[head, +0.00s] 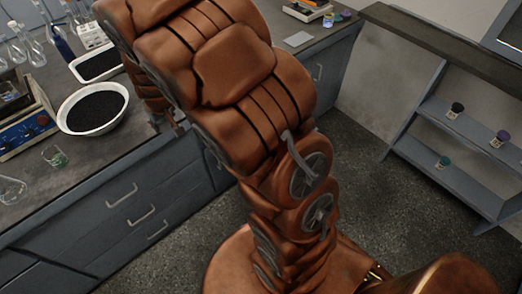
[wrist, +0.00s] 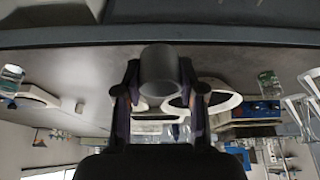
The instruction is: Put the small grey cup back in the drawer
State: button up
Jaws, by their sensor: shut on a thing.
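In the wrist view, my gripper (wrist: 160,88) is shut on the small grey cup (wrist: 160,66), with one finger on each side of it. The cup is held in front of the worktop. In the head view my arm hides the cup and most of the gripper. The grey cabinet under the worktop has several drawers with bar handles, among them an upper drawer (head: 108,191) and lower ones. The drawer fronts that show in the head view look shut. The part of the cabinet behind my arm is hidden.
A white bowl of dark grains (head: 66,122), a dark tray (head: 101,66), a blue instrument (head: 22,131) and a small beaker (head: 54,156) stand on the worktop (head: 85,165). Glass flasks stand at its left. A shelf unit (head: 455,125) with small jars is at right. Floor between is clear.

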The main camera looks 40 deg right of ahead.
jog(key=d+f+n+g+y+b, duration=0.1)
jog(key=d+f+n+y+b, duration=0.2)
jog(key=d+f+n+b, duration=0.9)
jog(key=s+d+f+g+b, duration=0.1)
jog(key=s+d+f+b, duration=0.3)
jog(key=d+b, duration=0.3)
jog(key=s+d+f+n+y+b, duration=0.1)
jog(key=s+d+f+b, duration=0.35)
jog(key=d+b, duration=0.3)
jog(key=s+d+f+g+b, duration=0.1)
jog(key=s+d+f+b, duration=0.35)
jog(key=d+b, duration=0.2)
jog(key=f+b, duration=0.2)
jog(key=f, duration=0.7)
jog(key=shift+a, duration=0.2)
jog(key=shift+f+b, duration=0.25)
jog(key=shift+b, duration=0.15)
jog(key=o, duration=0.9)
jog(key=shift+r, duration=0.1)
